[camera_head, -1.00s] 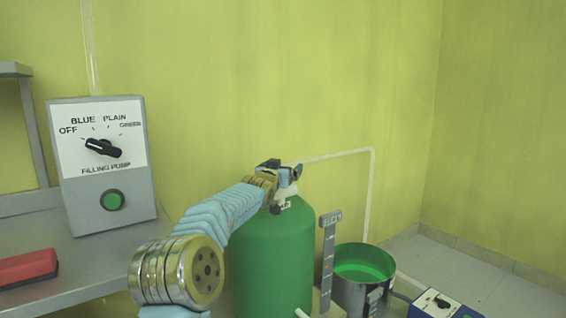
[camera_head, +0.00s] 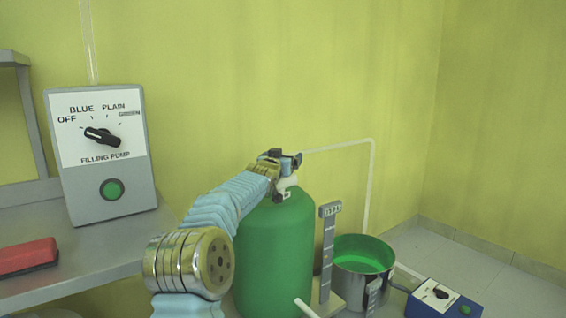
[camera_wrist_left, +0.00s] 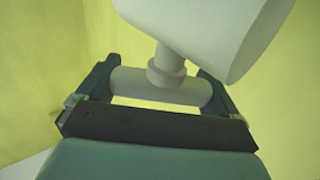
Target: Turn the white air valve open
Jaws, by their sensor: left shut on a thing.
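The white air valve (camera_head: 287,184) sits on top of the green tank (camera_head: 275,250), mostly covered by my gripper in the head view. My left gripper (camera_head: 290,160) is at the top of the tank, at the valve. In the left wrist view, its two dark fingers stand at either end of the white crossbar handle (camera_wrist_left: 150,86), and the gripper (camera_wrist_left: 160,92) is shut on it. A short stem joins the handle to a wide white cylinder (camera_wrist_left: 215,35). My right gripper is not in view.
A filling pump box (camera_head: 105,190) with a dial and green button stands on the grey bench (camera_head: 120,255) at left, near a red block (camera_head: 28,257). Right of the tank are a grey upright scale (camera_head: 328,250), a pot of green liquid (camera_head: 362,262) and a blue control box (camera_head: 445,298).

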